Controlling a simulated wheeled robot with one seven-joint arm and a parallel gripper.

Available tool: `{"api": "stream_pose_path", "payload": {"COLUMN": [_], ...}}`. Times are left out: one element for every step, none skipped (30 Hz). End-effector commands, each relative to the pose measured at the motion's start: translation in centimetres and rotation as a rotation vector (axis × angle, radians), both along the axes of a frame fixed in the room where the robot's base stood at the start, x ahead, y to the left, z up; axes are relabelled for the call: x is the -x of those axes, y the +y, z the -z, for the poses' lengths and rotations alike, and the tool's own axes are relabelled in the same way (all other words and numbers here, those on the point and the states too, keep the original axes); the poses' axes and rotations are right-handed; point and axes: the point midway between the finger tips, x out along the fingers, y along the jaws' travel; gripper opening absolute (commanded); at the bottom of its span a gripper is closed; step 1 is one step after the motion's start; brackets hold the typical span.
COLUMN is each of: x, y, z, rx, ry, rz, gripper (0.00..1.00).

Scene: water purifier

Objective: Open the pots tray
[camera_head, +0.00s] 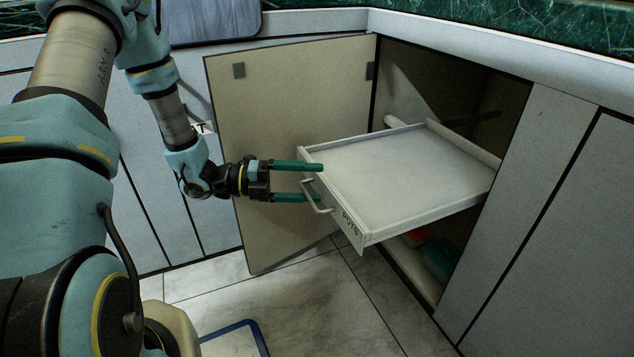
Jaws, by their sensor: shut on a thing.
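The pots tray (405,170) is a flat white drawer, pulled well out of the open corner cabinet (450,85). Its inside looks empty. Its front panel bears the label "POTS" and a curved metal handle (316,200). My gripper (319,182) reaches in from the left, with its two green fingers at the tray front. It is shut on the handle. The fingers hide part of the handle and front edge, so the exact contact is hard to see.
A beige cabinet door (285,130) stands open behind my gripper. A lower shelf (415,275) under the tray holds a red item and a green item. Closed panels (535,190) flank the right. The tiled floor (340,300) before the tray is mostly clear.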

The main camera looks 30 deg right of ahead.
Motion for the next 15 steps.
{"api": "stream_pose_path", "payload": {"x": [-0.7,-0.8,-0.9,-1.0,-1.1,-1.2,-1.2,-1.3,-1.4,-1.5,-1.6,-1.7,-1.8,-1.9,-2.0], "y": [0.2,0.4,0.7,0.8,1.0,1.3,1.4,1.6,1.8,2.0,2.2,2.4,2.6,2.8,3.0], "z": [-0.5,-0.4,-0.4,-0.3,-0.3,-0.2,-0.2,-0.2,-0.1,-0.1,0.0,0.0,0.1,0.1,0.2], "rx": [0.014,0.013,0.013,0.013,0.012,0.012,0.013,0.013,0.013,0.013,0.013,0.013,0.013,0.013,0.013], "ry": [-0.007,-0.008,-0.008,-0.008,-0.008,-0.008,-0.008,-0.008,-0.007,-0.007,-0.007,-0.007,-0.007,-0.007,-0.007], "rz": [-0.01,-0.01,-0.01,-0.01,-0.01,-0.01,-0.01,-0.01,-0.01,-0.01,-0.009,-0.009,-0.009,-0.009,-0.009], "gripper": [0.42,0.42,0.42,0.42,0.42,0.42,0.42,0.42,0.42,0.42,0.42,0.42,0.42,0.42,0.42]}}
